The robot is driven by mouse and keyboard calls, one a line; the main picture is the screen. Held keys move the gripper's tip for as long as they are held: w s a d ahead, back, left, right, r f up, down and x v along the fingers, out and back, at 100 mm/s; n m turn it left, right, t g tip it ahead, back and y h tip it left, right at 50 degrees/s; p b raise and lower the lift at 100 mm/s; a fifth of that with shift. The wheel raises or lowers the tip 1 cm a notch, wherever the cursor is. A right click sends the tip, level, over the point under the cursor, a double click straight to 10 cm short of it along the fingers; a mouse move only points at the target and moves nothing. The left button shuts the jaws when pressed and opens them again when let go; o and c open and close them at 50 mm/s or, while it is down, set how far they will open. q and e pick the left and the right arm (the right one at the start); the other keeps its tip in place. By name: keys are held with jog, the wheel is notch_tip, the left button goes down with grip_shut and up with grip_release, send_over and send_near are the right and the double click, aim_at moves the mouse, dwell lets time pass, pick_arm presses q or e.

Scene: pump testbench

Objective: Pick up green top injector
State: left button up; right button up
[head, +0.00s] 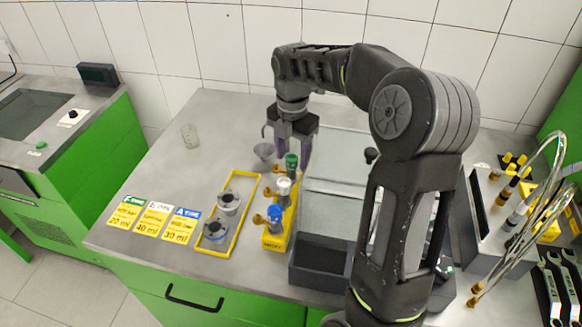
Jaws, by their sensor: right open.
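The green top injector (291,162) stands upright at the far end of a yellow rack (274,240) on the grey table. A white top injector (283,187) and a blue top injector (275,214) stand nearer in the same rack. My right gripper (287,150) points down over the far end of the rack, with its fingers apart around or just behind the green top; I cannot tell the exact depth. Nothing shows held in it. My left gripper is out of view.
A yellow tray (242,226) with two round metal parts is left of the rack. Yellow label cards (153,219) lie further left. A dark bin (320,264) is right of the rack. Tubing and wrenches lie far right.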

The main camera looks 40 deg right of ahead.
jog(key=shift+f, duration=0.6)
jog(key=shift+c, duration=0.3)
grip_shut()
dwell(0.5)
